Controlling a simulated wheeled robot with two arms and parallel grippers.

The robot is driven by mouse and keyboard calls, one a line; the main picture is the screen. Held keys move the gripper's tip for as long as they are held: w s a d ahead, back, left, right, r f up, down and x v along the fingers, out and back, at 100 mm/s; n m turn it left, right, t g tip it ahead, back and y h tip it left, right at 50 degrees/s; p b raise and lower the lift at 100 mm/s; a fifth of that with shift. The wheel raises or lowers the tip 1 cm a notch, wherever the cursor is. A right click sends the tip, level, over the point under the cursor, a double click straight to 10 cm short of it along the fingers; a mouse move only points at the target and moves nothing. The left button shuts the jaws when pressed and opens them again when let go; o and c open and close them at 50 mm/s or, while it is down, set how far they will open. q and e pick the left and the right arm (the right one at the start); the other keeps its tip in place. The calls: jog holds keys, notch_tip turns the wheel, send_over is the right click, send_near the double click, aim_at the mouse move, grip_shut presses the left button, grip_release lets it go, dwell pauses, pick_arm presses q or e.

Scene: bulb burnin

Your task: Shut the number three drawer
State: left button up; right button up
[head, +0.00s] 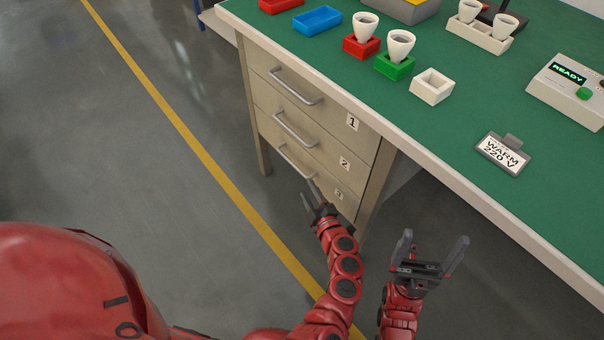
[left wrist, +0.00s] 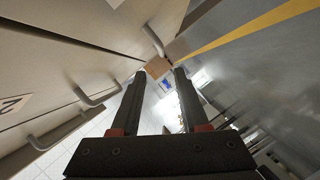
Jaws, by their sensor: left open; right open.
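The number three drawer (head: 320,183) is the lowest of a stack under the green workbench, marked 3 on its front. Its front looks about level with the drawers above; I cannot tell whether a small gap remains. Its bar handle (head: 294,160) is partly covered by my left gripper's fingers. My left gripper (head: 311,194) is open in front of this drawer's lower part, holding nothing. In the left wrist view the open fingers (left wrist: 158,72) point along the drawer fronts, with a handle (left wrist: 153,40) just beyond the tips. My right gripper (head: 435,242) is open and empty, right of the drawers.
Drawers one (head: 300,95) and two (head: 310,140) sit above and look shut. The bench top (head: 440,125) holds bulbs in coloured holders, trays and a box reading READY (head: 568,90). Bench legs flank the drawers. The floor (head: 110,150) to the left is clear.

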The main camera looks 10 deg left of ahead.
pick_arm(q)
jog(key=shift+v, duration=1.65)
jog(key=shift+f, duration=0.1)
